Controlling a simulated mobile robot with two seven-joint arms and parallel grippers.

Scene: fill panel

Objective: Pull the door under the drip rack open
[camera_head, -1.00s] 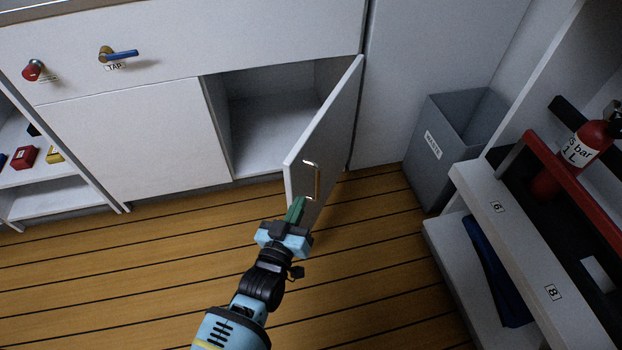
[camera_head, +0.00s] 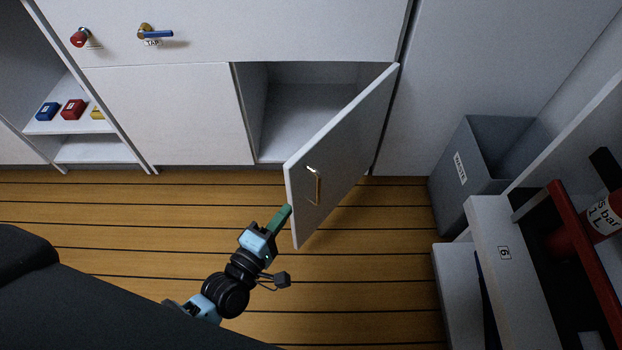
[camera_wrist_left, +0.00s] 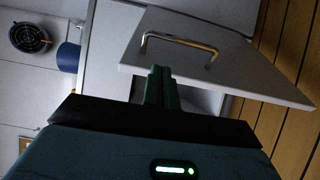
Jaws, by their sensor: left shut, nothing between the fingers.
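The cabinet door (camera_head: 345,150) is swung partly open on its right-hand hinge, with the compartment (camera_head: 305,110) behind it visible and looking empty. A metal bar handle (camera_head: 315,185) sits near the door's free edge; it also shows in the left wrist view (camera_wrist_left: 180,42). My left gripper (camera_head: 285,212) is shut and empty. In the head view its green fingers appear beside the door's free edge, below and left of the handle. In the left wrist view the shut fingers (camera_wrist_left: 160,85) appear just below the handle, apart from it. My right gripper is not in view.
A grey waste bin (camera_head: 470,190) stands right of the door. A white shelf unit (camera_head: 500,250) with a red rail (camera_head: 585,250) is at the right. A blue-handled tap (camera_head: 155,34) and red knob (camera_head: 80,38) are above. The plank floor before the door is clear.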

